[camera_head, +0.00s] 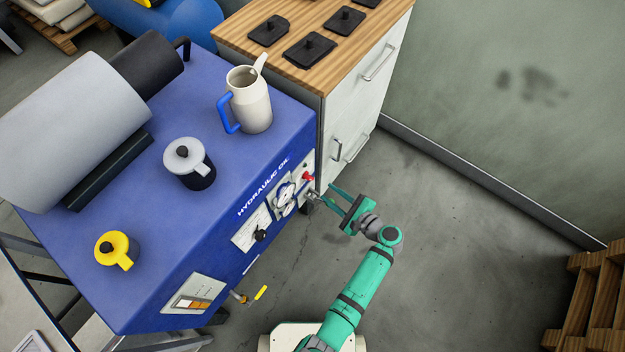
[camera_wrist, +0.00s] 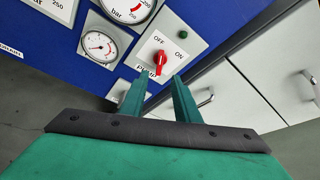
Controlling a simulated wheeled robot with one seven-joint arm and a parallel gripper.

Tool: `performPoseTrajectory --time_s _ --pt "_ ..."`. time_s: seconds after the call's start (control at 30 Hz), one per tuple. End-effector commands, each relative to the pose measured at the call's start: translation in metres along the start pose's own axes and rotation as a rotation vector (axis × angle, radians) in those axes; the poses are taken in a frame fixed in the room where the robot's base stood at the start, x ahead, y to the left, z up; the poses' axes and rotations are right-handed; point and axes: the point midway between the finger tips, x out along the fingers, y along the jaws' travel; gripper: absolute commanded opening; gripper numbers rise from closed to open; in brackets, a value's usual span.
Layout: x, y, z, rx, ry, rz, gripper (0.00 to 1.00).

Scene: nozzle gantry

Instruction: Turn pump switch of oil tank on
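The blue oil tank (camera_head: 190,250) marked "HYDRAULIC OIL" stands left of my arm. Its front panel carries the red pump switch (camera_wrist: 161,60), on a light plate (camera_wrist: 180,35) marked OFF and ON. The red switch also shows small in the head view (camera_head: 308,177). Its handle looks roughly upright, tilted a little; which label it points to is hard to tell. My gripper (camera_wrist: 155,80) has its two green fingers apart, with the switch beyond and between their tips. In the head view my gripper (camera_head: 323,194) is close to the panel. I cannot tell whether a finger touches the switch.
Pressure gauges (camera_wrist: 100,45) sit left of the switch, and a green lamp (camera_wrist: 183,34) is above right. A white cabinet (camera_head: 365,95) with handles stands right of the tank. A jug (camera_head: 250,105) is on the tank top. Floor right of my arm is clear up to pallets (camera_head: 590,300).

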Motion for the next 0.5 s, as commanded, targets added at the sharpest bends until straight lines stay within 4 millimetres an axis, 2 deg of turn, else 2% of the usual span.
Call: performPoseTrajectory --time_s 0.17,0.5 --pt "0.022 0.001 0.001 0.0 -0.003 0.004 0.29" --pt "0.081 0.001 0.001 -0.003 0.0 0.004 0.29"
